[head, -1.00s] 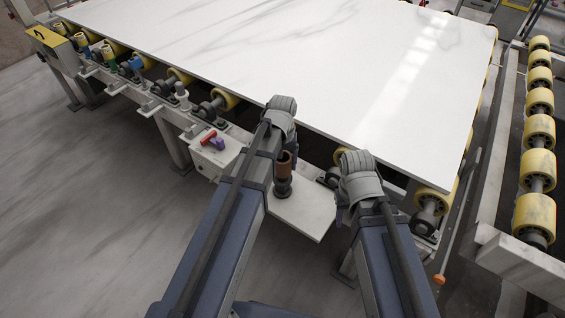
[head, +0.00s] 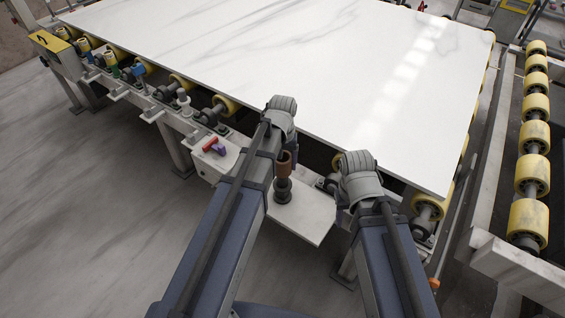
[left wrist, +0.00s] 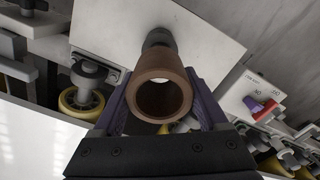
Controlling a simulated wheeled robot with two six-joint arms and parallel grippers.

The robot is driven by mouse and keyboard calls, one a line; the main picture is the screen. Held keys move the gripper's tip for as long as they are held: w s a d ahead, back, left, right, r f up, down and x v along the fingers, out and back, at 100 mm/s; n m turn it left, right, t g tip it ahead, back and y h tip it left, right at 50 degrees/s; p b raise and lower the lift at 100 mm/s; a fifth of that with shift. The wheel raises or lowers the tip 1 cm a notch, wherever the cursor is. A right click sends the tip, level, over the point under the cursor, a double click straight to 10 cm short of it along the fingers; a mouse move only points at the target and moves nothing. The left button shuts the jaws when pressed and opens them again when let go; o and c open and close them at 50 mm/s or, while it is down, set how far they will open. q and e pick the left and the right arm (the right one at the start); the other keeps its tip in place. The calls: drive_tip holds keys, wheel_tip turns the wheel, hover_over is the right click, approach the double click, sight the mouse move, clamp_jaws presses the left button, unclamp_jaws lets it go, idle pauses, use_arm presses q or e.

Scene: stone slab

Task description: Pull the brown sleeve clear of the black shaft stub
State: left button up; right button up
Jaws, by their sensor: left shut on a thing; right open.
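The brown sleeve (head: 284,163) stands upright above the black shaft stub (head: 283,190) in the head view. In the left wrist view the sleeve (left wrist: 160,65) shows its open end to the camera, with light visible inside its bore. The black stub (left wrist: 158,38) shows just beyond the sleeve's far end. Whether they still overlap a little I cannot tell. My left gripper (left wrist: 160,88) is shut on the sleeve, with a purple finger on each side. My right gripper (head: 343,216) is open and empty, right of the stub; its fingers are mostly hidden.
The stub stands on a pale plate (head: 305,222) jutting from the conveyor frame. A large white slab (head: 300,60) lies on yellow rollers behind. A box with a red and purple handle (head: 213,146) is left of my left arm. Open floor (head: 80,220) lies to the left.

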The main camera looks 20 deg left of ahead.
use_arm(q)
drive_tip(key=shift+r, duration=0.1)
wheel_tip(320, 180, up, 6)
drive_tip(key=p, duration=0.6)
idle(0.3)
